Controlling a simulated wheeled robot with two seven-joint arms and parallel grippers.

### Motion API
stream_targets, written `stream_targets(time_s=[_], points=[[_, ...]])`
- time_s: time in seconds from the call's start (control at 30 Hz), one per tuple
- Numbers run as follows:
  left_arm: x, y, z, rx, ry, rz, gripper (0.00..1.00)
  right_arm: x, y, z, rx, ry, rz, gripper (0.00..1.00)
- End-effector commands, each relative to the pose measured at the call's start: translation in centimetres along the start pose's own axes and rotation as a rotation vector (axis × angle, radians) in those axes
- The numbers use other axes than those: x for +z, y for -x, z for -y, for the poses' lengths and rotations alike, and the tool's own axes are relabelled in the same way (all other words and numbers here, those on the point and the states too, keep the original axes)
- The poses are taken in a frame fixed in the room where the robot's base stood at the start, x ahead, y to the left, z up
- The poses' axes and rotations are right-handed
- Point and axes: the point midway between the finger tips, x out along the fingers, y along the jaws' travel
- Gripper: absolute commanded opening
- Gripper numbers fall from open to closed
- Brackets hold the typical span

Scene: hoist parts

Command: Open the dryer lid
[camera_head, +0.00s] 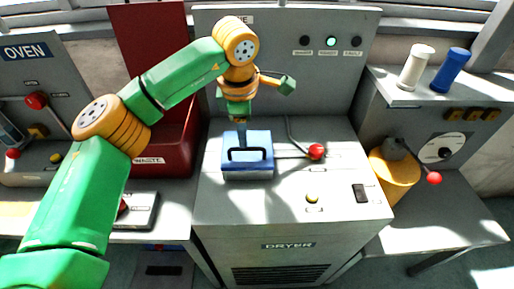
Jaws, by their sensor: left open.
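The dryer (220,205) is a grey cabinet with a DRYER label on its front. On its top, toward the left, is a blue lid (262,169) with a dark bar handle (247,154). The lid looks shut. A lever with a red knob (316,151) is on the dryer top just right of the lid. My left gripper (238,118) is open, pointing down over the back edge of the lid and behind the handle. No hold on the handle shows. My right gripper is out of view.
A red waste bin (172,175) stands left of the dryer. A yellow button (312,198) and a black switch (360,193) sit on the dryer top. At right are a yellow cylinder (394,175), a white cylinder (416,66) and a blue cylinder (450,69).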

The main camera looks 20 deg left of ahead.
Motion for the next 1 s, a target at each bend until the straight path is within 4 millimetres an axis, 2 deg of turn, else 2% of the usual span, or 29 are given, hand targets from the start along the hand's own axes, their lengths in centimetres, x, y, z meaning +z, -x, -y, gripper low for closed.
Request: stream_targets(time_s=[0.23,0.37,0.53,0.57,0.7,0.73,1.0], points=[[0.0,-4.4,0.1,-0.005,0.0,-0.002,0.45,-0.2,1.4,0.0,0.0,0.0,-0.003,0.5],[0.0,-5.4,0.1,-0.003,0.0,0.0,0.45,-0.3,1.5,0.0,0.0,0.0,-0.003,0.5],[0.0,-5.5,0.1,-0.002,0.0,0.0,0.45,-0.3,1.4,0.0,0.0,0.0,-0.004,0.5],[0.0,-5.5,0.1,-0.002,0.0,0.0,0.42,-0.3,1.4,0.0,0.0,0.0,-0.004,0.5],[0.0,-5.5,0.1,-0.002,0.0,0.0,0.04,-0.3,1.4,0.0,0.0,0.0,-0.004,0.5],[0.0,-5.5,0.1,-0.002,0.0,0.0,0.0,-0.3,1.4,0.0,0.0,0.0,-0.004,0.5],[0.0,-5.5,0.1,-0.002,0.0,0.0,0.0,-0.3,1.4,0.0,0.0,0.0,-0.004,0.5]])
